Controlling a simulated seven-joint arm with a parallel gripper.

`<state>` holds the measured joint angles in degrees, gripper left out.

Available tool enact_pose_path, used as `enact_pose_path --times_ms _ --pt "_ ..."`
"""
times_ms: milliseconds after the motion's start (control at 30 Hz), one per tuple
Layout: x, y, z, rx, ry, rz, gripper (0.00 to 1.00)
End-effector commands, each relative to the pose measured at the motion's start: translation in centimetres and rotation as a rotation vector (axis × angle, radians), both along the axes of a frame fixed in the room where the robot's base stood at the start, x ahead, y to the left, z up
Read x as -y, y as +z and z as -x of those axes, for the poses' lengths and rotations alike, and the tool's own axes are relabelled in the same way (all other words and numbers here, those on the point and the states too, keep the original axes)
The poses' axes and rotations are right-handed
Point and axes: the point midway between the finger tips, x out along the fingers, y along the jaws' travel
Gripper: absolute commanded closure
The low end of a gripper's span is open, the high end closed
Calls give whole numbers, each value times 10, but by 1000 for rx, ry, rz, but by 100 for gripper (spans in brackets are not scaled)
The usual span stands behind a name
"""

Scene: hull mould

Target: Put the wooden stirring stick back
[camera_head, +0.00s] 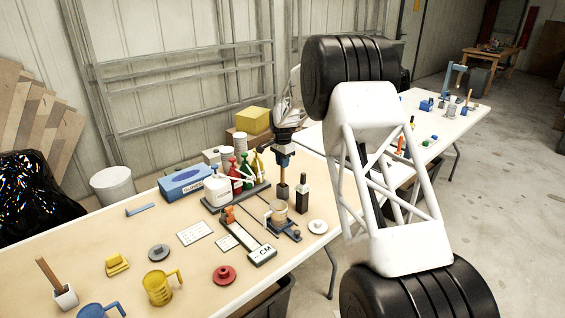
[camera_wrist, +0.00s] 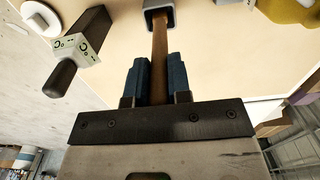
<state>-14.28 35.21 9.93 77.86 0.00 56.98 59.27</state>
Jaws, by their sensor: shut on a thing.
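My gripper (camera_head: 284,158) is over the near table, shut on a wooden stick (camera_wrist: 159,48). In the wrist view the stick lies between the blue fingers (camera_wrist: 157,82) and runs away from me. Another wooden stick (camera_head: 47,271) leans in a small white holder (camera_head: 65,297) at the lower left.
A rack with coloured bottles (camera_head: 242,170) and a glove box (camera_head: 186,181) are left. My large white arm link hides part of the far table.

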Motion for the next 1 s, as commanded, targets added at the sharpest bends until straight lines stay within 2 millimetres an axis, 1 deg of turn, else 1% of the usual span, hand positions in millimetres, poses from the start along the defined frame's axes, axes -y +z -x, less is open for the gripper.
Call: enact_pose_path --times_ms 33,67,200,500,667,867,1000 --pt "0 -2 0 0 0 0 100" --pt "0 -1 0 0 0 0 78" --pt "0 -1 0 0 0 0 57" --pt "0 -1 0 0 0 0 56" --pt "0 4 0 1 0 0 56" --pt "0 21 0 1 0 -1 56" --pt "0 41 0 1 0 0 56"
